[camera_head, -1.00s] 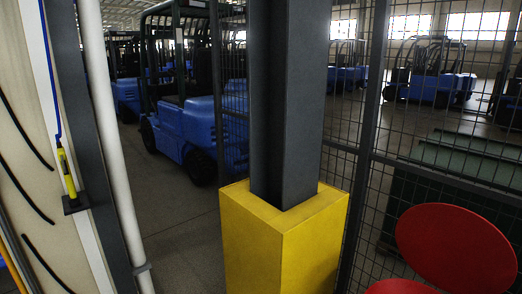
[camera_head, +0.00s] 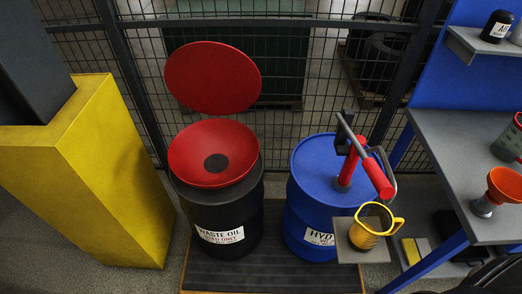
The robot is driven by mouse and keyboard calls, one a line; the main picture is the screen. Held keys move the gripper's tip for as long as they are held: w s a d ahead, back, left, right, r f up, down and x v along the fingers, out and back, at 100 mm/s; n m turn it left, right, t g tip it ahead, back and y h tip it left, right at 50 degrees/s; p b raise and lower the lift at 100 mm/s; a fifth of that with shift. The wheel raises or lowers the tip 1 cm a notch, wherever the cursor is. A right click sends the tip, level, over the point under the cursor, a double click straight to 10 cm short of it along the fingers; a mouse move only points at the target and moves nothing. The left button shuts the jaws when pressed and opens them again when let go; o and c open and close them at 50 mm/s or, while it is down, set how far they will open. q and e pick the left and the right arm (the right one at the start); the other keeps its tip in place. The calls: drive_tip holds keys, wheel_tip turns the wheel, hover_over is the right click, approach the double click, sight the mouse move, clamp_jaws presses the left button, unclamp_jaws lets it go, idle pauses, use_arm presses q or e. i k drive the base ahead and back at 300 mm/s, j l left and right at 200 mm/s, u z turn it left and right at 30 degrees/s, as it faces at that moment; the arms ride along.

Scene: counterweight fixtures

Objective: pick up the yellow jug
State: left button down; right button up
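The yellow jug (camera_head: 371,226) stands upright on a small grey shelf (camera_head: 345,242) in front of the blue drum (camera_head: 318,165). Its handle points to the right and its open top faces up. A red and grey hand pump (camera_head: 360,160) rises from the blue drum, with its red spout and hose just above and behind the jug.
A black waste oil drum (camera_head: 222,205) with a red funnel (camera_head: 213,152) and raised red lid stands left of the blue drum. A yellow post guard (camera_head: 110,185) is at the left. A grey bench (camera_head: 450,140) with an orange funnel (camera_head: 503,184) is at the right. Wire mesh fence closes the back.

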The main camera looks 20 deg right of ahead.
sight(373, 221)
drive_tip(key=z, duration=1.65)
